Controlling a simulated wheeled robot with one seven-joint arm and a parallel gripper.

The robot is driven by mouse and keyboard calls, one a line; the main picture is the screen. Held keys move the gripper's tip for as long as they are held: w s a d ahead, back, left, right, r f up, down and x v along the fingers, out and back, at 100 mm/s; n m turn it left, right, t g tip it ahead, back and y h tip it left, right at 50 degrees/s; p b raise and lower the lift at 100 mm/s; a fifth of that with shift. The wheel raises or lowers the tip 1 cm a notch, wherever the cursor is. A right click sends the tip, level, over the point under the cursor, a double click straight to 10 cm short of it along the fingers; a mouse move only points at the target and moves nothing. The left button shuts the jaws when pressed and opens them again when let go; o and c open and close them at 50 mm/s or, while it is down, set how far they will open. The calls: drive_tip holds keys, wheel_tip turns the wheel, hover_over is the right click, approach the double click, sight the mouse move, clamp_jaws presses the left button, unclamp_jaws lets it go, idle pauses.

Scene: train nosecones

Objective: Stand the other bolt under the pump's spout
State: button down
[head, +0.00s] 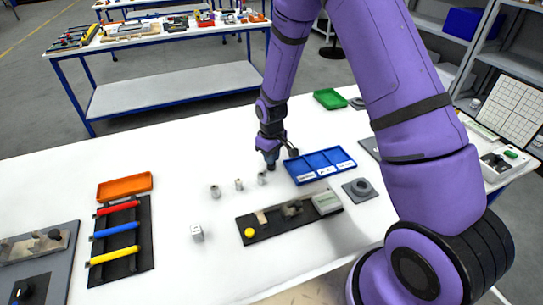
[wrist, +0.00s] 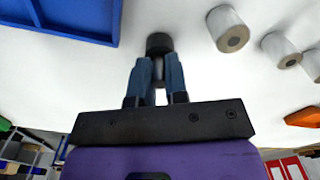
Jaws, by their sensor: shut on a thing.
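My gripper (head: 270,162) is low over the white table, left of the blue tray. In the wrist view its two blue fingers (wrist: 158,75) are shut on a bolt-like piece. Its dark round end (wrist: 159,43) shows beyond the fingertips and a light shaft shows between them. I cannot tell whether it touches the table. A black board (head: 270,228) with a yellow button, a small grey device (head: 291,209) and a pale box stands in front. I cannot make out for certain which thing is the pump or its spout.
Several grey hollow cylinders (head: 239,184) stand left of my gripper, also in the wrist view (wrist: 228,28). The front middle-left table has free room around a small white cube (head: 197,233).

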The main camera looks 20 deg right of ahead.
drive_tip(key=c, duration=1.1)
unclamp_jaws()
drive_tip(key=shift+f, duration=0.1)
wheel_tip(320, 180, up, 12)
drive_tip(key=shift+r, duration=0.25)
